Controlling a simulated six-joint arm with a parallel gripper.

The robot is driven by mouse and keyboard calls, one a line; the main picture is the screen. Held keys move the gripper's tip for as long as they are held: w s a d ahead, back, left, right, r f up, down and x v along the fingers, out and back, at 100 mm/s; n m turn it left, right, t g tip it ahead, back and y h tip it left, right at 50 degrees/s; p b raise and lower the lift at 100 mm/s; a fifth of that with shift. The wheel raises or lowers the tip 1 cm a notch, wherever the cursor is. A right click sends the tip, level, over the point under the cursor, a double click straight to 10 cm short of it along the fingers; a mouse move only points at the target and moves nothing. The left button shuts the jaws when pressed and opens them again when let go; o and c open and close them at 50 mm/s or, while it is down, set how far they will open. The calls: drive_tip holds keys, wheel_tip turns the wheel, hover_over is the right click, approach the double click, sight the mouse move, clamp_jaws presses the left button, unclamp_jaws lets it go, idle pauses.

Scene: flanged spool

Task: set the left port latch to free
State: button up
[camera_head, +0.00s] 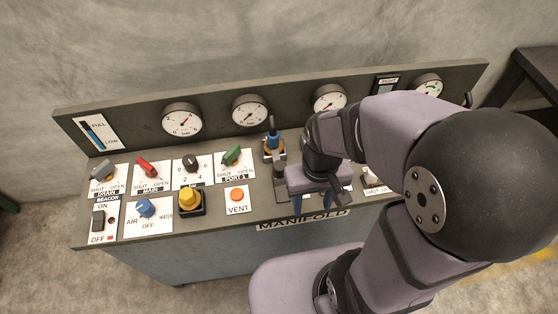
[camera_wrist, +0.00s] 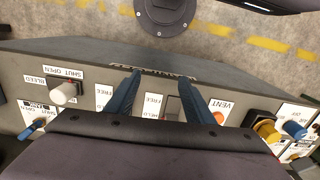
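In the wrist view, which looks at the panel upside down, the left port latch's white label plate (camera_wrist: 153,106) with FREE and HELD lies between my fingers, on the VENT side. A dark piece beside it is partly hidden by a finger, so the latch's setting cannot be told. In the head view a small dark latch part (camera_head: 279,171) shows just left of my gripper, below a blue-tipped fitting (camera_head: 272,139). My gripper (camera_head: 312,203) is over the panel's front edge; its two blue fingers are apart and empty (camera_wrist: 162,78).
A second FREE label plate (camera_wrist: 104,96) lies beyond the other finger. The orange VENT button (camera_head: 237,194), yellow knob (camera_head: 189,200) and green knob (camera_head: 231,156) stand to the left. A white bleed knob (camera_wrist: 66,92) is on the other side. Gauges line the back.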

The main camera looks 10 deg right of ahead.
wheel_tip(320, 180, up, 4)
drive_tip(key=n+p, duration=0.2)
hover_over(280, 166)
drive_tip(key=shift+w+t, duration=0.35)
drive_tip(key=shift+t, duration=0.05)
drive_tip(key=shift+s+r, duration=0.1)
drive_tip(key=shift+r, duration=0.1)
drive_tip(key=shift+s+n, duration=0.2)
drive_tip(key=shift+n, duration=0.1)
drive_tip(key=shift+f+p, duration=0.6)
drive_tip(key=shift+f, duration=3.1)
